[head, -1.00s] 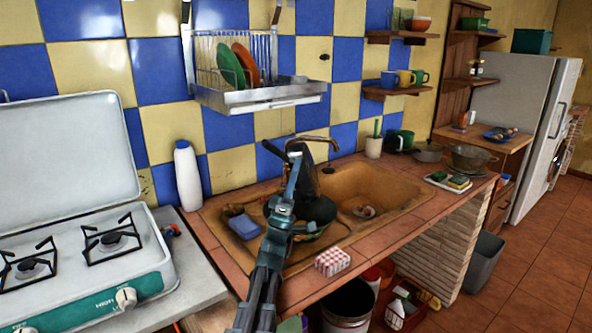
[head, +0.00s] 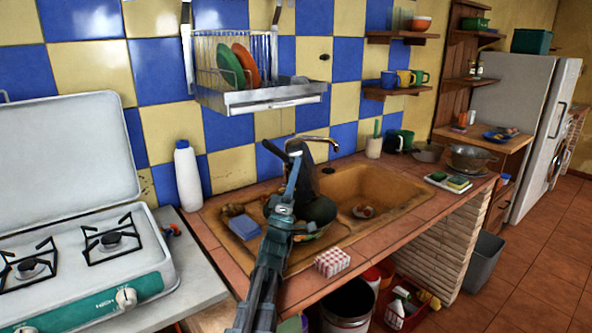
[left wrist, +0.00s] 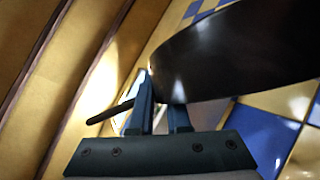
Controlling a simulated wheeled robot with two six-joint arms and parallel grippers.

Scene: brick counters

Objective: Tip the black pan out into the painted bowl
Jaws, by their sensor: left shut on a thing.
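My left gripper (head: 292,160) is shut on the black pan (head: 307,180) above the left part of the sink. The pan is tipped steeply, almost on edge, with its handle (head: 273,151) sticking out to the left. In the left wrist view, the pan's dark underside or side (left wrist: 240,50) fills the upper right, beyond the fingers (left wrist: 162,105). The painted bowl (head: 312,233) shows only in part below the pan, in the sink area, behind my left arm. A dark round shape over it hides its inside, so its contents cannot be told. My right gripper is not in view.
The brown sink (head: 385,190) has a tap (head: 318,139) behind the pan. A blue sponge box (head: 243,227) lies left of the bowl, and a red checked box (head: 332,262) on the front edge. A white bottle (head: 188,178) and stove (head: 90,262) stand left.

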